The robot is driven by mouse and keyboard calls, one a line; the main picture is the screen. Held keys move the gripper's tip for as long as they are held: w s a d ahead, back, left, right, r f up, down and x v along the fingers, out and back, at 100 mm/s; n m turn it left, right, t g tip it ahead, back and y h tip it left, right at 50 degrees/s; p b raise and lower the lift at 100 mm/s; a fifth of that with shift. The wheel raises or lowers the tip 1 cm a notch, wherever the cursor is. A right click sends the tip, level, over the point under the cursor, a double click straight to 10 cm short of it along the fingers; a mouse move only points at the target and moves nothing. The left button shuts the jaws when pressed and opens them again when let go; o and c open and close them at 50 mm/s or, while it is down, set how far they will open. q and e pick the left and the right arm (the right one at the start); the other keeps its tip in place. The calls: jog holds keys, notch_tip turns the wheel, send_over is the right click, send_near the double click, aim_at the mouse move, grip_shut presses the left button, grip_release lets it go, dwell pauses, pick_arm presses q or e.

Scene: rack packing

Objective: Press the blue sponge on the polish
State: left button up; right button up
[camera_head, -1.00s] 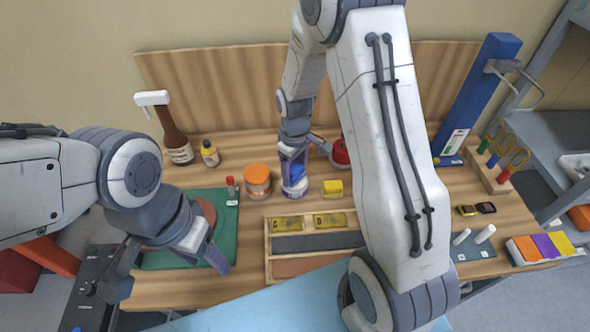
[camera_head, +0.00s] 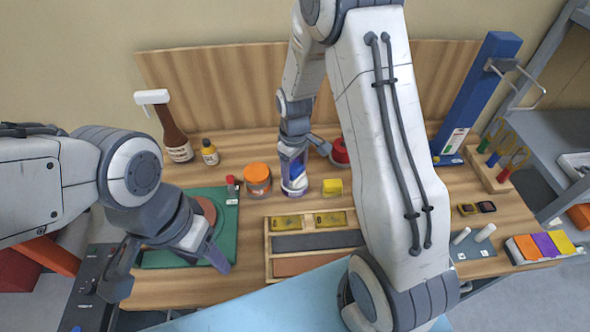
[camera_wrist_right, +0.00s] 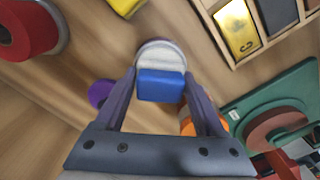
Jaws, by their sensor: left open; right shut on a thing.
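The blue sponge (camera_head: 298,169) is held between the fingers of my right gripper (camera_head: 294,170), which is shut on it. In the right wrist view the sponge (camera_wrist_right: 160,86) sits between the fingertips, in front of the round, pale top of the polish tin (camera_wrist_right: 160,53). In the head view the polish tin (camera_head: 294,190) stands on the bench directly below the sponge. I cannot tell whether the sponge touches the polish. My left gripper (camera_head: 168,270) is open and empty over the front left of the bench, near the green mat.
An orange-lidded jar (camera_head: 257,179) stands left of the tin, and a yellow block (camera_head: 332,187) stands right of it. A wooden tray (camera_head: 267,262) lies in front. The green mat (camera_head: 228,218) is at left. A red roll (camera_head: 340,152) is behind my right arm.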

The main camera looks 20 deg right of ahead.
aim_at(295, 168)
jog(key=shift+s, duration=0.1)
notch_tip(295, 168, up, 7)
jog(key=p, duration=0.6)
dwell(0.4)
jog(key=shift+f, duration=0.1)
dwell(0.6)
